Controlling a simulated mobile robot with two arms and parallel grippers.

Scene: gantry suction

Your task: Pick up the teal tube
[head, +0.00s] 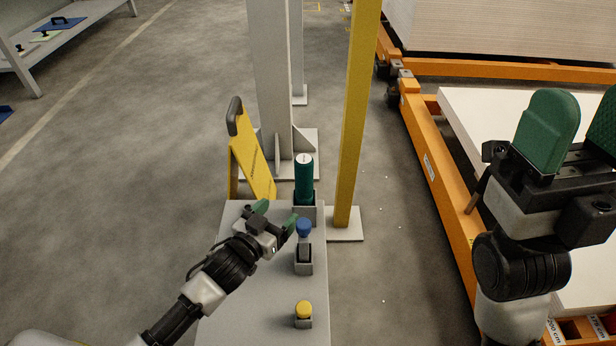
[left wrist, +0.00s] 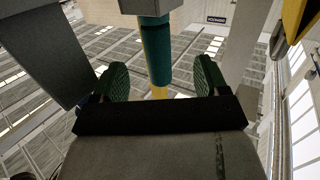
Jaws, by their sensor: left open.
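The teal tube (head: 304,182) stands upright in a grey holder (head: 304,212) at the far end of a narrow grey table, with a white top end. My left gripper (head: 277,214) is open and empty, short of the tube and to its left, its green fingertips apart. In the left wrist view the tube (left wrist: 157,52) shows between and beyond the two open fingers (left wrist: 160,82), not touching them. That view looks upside down, with the tube's holder at the top. My right gripper (head: 583,130) is raised at the right, its fingers apart, partly cut off by the frame.
A blue-topped item (head: 304,228) and a yellow-topped item (head: 303,308) stand in holders nearer on the table (head: 250,300). A grey column (head: 272,90), a yellow post (head: 357,120) and a yellow floor sign (head: 250,155) stand behind. An orange frame (head: 425,140) lies right.

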